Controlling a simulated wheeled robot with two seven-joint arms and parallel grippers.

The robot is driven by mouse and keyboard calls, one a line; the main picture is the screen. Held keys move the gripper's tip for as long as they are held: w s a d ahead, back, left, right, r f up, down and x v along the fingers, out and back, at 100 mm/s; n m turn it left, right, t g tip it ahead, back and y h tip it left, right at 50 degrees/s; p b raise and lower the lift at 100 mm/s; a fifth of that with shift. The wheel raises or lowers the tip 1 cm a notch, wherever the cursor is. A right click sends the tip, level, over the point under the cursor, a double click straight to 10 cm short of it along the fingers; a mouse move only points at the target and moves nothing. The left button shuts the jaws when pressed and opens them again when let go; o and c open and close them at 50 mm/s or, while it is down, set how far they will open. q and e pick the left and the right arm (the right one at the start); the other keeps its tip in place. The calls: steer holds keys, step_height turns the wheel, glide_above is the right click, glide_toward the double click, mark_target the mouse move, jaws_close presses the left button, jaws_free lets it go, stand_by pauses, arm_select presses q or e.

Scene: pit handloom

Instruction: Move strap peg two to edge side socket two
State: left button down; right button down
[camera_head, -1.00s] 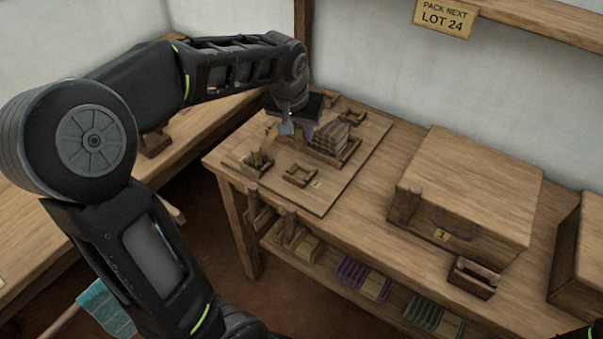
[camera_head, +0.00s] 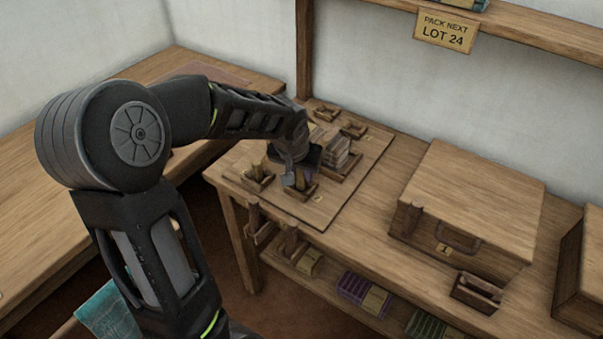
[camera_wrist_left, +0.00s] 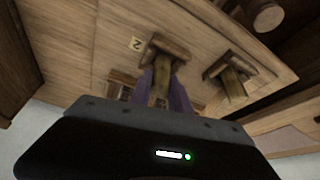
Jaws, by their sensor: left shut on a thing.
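My left gripper (camera_head: 298,180) is over the front part of the board on the bench, shut on a tan strap peg. In the left wrist view the held peg (camera_wrist_left: 160,88) has purple pieces on both sides. Its end is at the wooden socket (camera_wrist_left: 165,48) beside a label that reads 2. In the head view this socket (camera_head: 302,193) is partly hidden by the gripper. How deep the peg sits cannot be told. Another tan peg (camera_wrist_left: 232,84) stands in the neighbouring socket (camera_head: 258,181). My right gripper is not in view.
A stacked bundle (camera_head: 336,152) sits in a tray just right of the gripper. More small sockets (camera_head: 353,129) are at the back of the board. A large wooden box (camera_head: 465,205) with a handle stands to the right. Bare bench top lies between board and box.

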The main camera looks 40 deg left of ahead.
arm_select(q)
steer(key=shift+f, duration=0.35)
steer(key=shift+f, duration=0.15)
steer(key=c, duration=1.2)
jaws_free()
